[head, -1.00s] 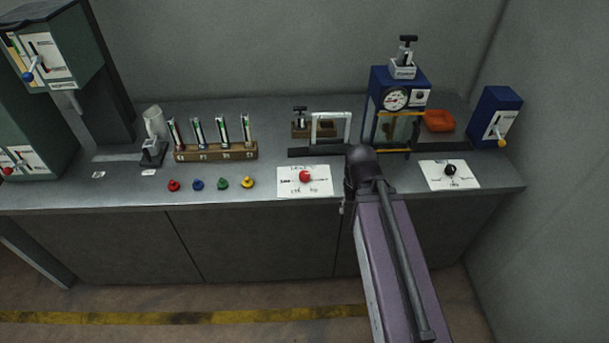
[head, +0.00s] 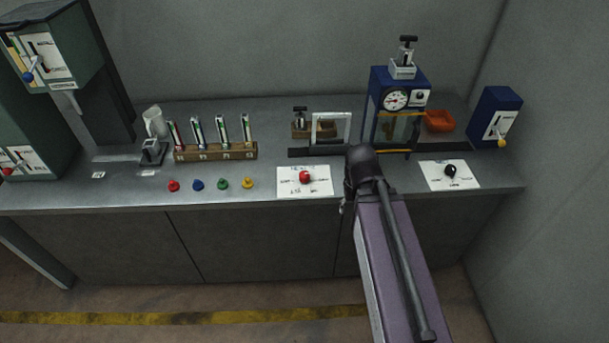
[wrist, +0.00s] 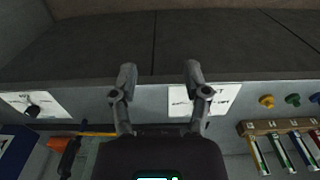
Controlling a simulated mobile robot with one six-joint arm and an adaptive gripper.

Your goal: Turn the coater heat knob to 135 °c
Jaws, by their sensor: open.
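Two knobs on white cards lie near the counter's front edge: a red knob (head: 305,177) on the left card (head: 323,187) and a black knob (head: 451,171) on the right card (head: 432,181). The card print is too small to tell which is the coater heat knob or read 135 °C. In the wrist view the black knob (wrist: 33,110) is at far left. The red knob is hidden there behind a finger over its card (wrist: 226,93). My gripper (wrist: 160,76) is open and empty, its fingers apart above the counter's front edge. In the head view my arm mostly hides it.
A blue machine (head: 379,85) with a gauge stands behind my arm, an orange tray (head: 440,121) to its right. A blue box (head: 497,115) with a yellow-tipped lever stands at far right. A vial rack (head: 215,152) and several coloured knobs (head: 223,183) are left.

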